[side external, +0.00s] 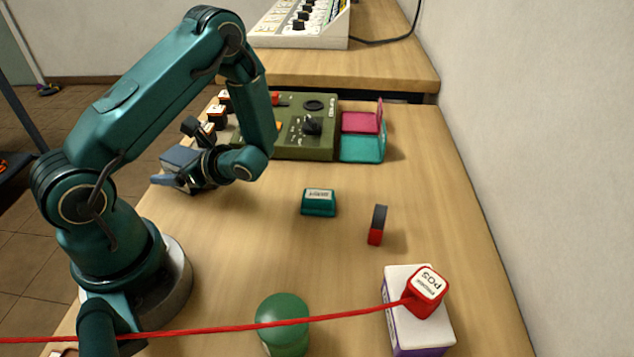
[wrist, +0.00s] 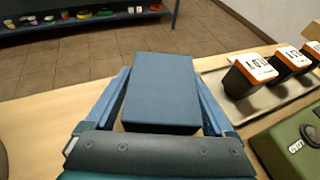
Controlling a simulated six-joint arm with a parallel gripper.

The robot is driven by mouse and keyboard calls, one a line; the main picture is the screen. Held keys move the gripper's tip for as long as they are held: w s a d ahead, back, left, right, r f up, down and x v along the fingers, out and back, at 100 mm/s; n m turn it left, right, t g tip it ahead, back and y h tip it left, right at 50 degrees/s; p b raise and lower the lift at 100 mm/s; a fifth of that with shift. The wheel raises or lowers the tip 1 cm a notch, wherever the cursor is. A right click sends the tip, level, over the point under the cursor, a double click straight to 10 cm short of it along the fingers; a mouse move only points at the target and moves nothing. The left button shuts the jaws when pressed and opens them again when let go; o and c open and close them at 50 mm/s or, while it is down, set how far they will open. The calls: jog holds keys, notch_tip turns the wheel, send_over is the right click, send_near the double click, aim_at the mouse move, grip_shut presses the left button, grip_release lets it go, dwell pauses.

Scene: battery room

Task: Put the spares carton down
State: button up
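A blue-grey box (side external: 182,158), which I take to be the spares carton, is at the left edge of the bench in the side view. It also fills the middle of the wrist view (wrist: 161,92). My gripper (side external: 178,180) has a blue finger on each side of it, and the fingertips appear to press its sides. In the wrist view my gripper (wrist: 160,76) is seen from behind, with the box between the fingers. Whether the box's underside touches the bench is hidden.
An olive-green unit (side external: 312,145) and orange-and-black batteries on a tray (wrist: 215,80) stand close by. Pink (side external: 361,122) and teal (side external: 362,150) trays are farther right. A red cable (side external: 230,327) crosses the front to a red POS cap (side external: 428,290). The middle bench has bare patches.

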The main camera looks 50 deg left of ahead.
dwell(0.3)
jog(key=shift+d+r, duration=0.1)
jog(key=shift+r, duration=0.1)
jog(key=v, duration=1.1)
jog(key=shift+w+d+r, duration=0.1)
jog(key=shift+w+d, duration=0.1)
jog(key=shift+d, duration=0.1)
jog(key=s+d+r+n+t+h, duration=0.2)
jog(key=d+r+n+t+h, duration=0.8)
jog(key=d+n+h, duration=0.2)
jog(key=shift+s+d+r+n+t, duration=0.2)
jog(key=shift+d+r+n+t, duration=0.1)
jog(key=shift+d+n, duration=0.6)
